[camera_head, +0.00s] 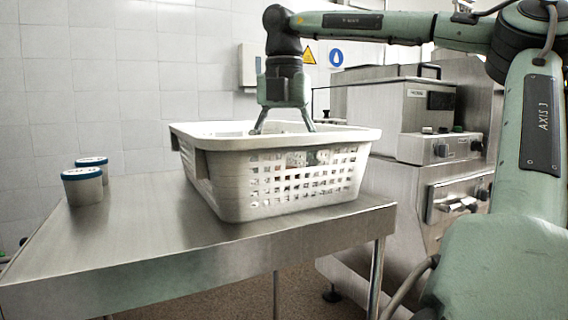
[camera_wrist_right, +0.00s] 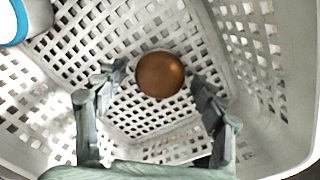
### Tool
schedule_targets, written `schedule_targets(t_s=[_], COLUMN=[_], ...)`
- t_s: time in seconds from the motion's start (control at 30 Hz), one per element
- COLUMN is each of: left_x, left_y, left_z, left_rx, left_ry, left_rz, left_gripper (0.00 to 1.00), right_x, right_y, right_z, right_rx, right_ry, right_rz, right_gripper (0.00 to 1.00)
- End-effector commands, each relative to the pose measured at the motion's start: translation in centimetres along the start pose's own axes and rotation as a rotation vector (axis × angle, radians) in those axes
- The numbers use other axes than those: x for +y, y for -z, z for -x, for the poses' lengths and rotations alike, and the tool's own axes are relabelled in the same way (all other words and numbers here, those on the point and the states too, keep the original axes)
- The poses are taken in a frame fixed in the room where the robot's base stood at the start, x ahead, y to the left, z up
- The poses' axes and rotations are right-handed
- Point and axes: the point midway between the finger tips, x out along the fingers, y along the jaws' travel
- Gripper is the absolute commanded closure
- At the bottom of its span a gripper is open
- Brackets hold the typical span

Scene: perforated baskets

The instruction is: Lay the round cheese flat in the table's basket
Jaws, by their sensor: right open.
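The white perforated basket (camera_head: 300,190) stands upright on the steel table (camera_head: 120,230). My right gripper (camera_head: 283,130) points down into its open top, with the fingers spread. In the right wrist view, a smooth, round, brown thing (camera_wrist_right: 160,74), which I take to be the round cheese, is inside the basket, near its perforated floor. It appears between and beyond my open fingertips, with a gap on each side. Its thickness and whether it lies flat cannot be told from above. In the head view the basket wall mostly hides it. My left gripper is not in view.
Two blue-lidded tubs (camera_head: 83,185) stand on the table left of the basket. A blue-rimmed white container (camera_wrist_right: 22,18) shows at the wrist view's upper left corner. Steel kitchen equipment (camera_head: 405,120) stands behind at right. The table's front left is clear.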

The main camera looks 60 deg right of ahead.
Motion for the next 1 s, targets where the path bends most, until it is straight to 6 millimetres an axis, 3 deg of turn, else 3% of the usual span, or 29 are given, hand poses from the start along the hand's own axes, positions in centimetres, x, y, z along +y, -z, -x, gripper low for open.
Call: schedule_targets(t_s=[0.17, 0.6, 0.8, 1.0], left_x=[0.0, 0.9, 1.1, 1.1], left_y=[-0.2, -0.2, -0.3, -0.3], left_z=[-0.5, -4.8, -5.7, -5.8], left_rx=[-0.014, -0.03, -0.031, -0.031], left_ry=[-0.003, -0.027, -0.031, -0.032], left_rz=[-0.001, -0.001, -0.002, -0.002], left_gripper=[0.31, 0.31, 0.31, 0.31], right_x=[0.0, 0.0, 0.0, 0.0], right_y=[-0.1, -0.1, 0.0, 0.0], right_z=[2.0, 10.7, 12.2, 12.3], right_rx=[-0.002, -0.001, 0.0, 0.0], right_ry=[0.0, 0.0, 0.0, 0.0], right_rz=[-0.002, -0.003, -0.001, 0.0], right_gripper=[0.31, 0.31, 0.31, 0.31])
